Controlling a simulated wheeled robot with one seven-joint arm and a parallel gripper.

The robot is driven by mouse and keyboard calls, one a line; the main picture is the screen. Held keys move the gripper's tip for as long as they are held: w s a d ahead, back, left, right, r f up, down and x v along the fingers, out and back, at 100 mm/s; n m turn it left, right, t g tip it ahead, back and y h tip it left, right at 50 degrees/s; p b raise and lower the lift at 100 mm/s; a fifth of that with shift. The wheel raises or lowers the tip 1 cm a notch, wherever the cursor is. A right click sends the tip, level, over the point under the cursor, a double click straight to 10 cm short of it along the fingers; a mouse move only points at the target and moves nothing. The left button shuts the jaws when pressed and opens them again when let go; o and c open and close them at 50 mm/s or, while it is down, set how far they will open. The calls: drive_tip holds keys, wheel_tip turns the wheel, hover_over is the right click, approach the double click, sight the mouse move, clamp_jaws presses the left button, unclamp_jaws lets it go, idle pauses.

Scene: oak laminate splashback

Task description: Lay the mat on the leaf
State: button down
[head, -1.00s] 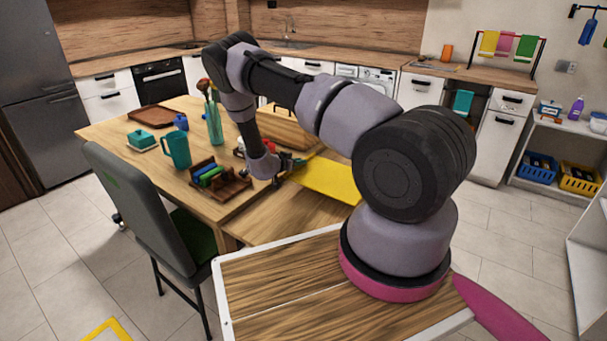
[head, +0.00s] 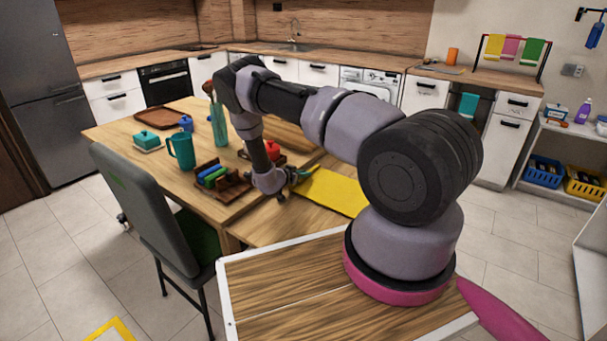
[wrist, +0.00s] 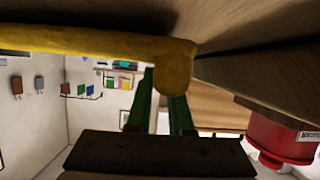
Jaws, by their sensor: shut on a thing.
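The yellow mat (head: 336,192) extends flat to the right of my gripper (head: 297,176), over the wooden leaf (head: 285,220) at the table's near right side. My arm's base hides the mat's right end. My gripper is shut on the mat's left edge. In the wrist view, the mat (wrist: 90,42) runs across the top and its corner hangs between the green fingers (wrist: 163,105). Wood is close above the mat in that view. I cannot tell whether the mat touches the leaf.
A wooden rack (head: 220,184) with coloured items stands left of my gripper. A red pot (head: 270,149) stands behind and shows in the wrist view (wrist: 285,140). A teal mug (head: 182,149) and grey chair (head: 145,205) are further left. The leaf's near part is bare.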

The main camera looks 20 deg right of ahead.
drive_tip(key=shift+s+f, duration=0.1)
drive_tip(key=shift+f, duration=0.1)
drive_tip(key=c, duration=0.8)
unclamp_jaws()
drive_tip(key=shift+s+f, duration=0.1)
